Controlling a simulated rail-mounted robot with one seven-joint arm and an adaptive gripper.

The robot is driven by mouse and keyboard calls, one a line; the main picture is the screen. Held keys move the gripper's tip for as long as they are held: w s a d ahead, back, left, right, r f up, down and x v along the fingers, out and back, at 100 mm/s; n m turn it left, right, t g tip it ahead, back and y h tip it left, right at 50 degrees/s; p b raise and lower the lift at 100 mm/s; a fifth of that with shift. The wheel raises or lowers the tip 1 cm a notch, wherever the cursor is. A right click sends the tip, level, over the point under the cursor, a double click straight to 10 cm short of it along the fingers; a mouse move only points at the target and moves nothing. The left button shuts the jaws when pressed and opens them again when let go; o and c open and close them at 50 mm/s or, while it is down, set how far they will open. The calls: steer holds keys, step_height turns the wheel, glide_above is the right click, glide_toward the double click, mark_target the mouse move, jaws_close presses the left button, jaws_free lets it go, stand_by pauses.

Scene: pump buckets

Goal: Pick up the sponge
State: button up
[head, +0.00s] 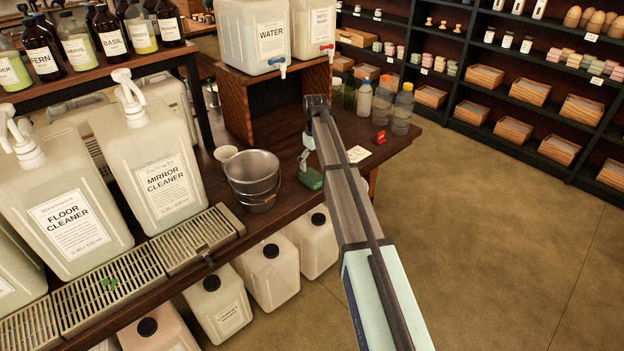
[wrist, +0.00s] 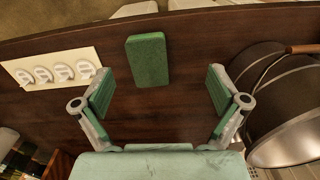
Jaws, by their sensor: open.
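A green rectangular sponge (wrist: 148,60) lies flat on the dark wooden table, ahead of my gripper in the wrist view. It also shows near the table's front edge in the head view (head: 311,180). My gripper (wrist: 160,86) is open and empty, with its green-padded fingers spread wider than the sponge. The sponge sits beyond the fingertips in the wrist picture, slightly left of the middle between them, and nothing holds it. In the head view my gripper (head: 304,160) hangs above and close to the sponge; my arm hides part of the table behind.
A metal bucket (wrist: 285,110) stands close to the right finger; it is left of my gripper in the head view (head: 252,178). A white card with several hooks (wrist: 52,68) lies on the left. Bottles (head: 383,100) and a wooden stand (head: 237,105) are farther back.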

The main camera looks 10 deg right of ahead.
steer(key=w+r, duration=0.5)
steer(key=r, duration=0.2)
steer(key=p, duration=0.3)
glide_above(313, 176)
steer(key=shift+n, duration=0.4)
step_height(313, 176, down, 12)
steer(key=shift+w, duration=0.1)
steer(key=shift+f+p, duration=1.1)
steer(key=shift+f, duration=1.55)
steer(key=c, duration=0.8)
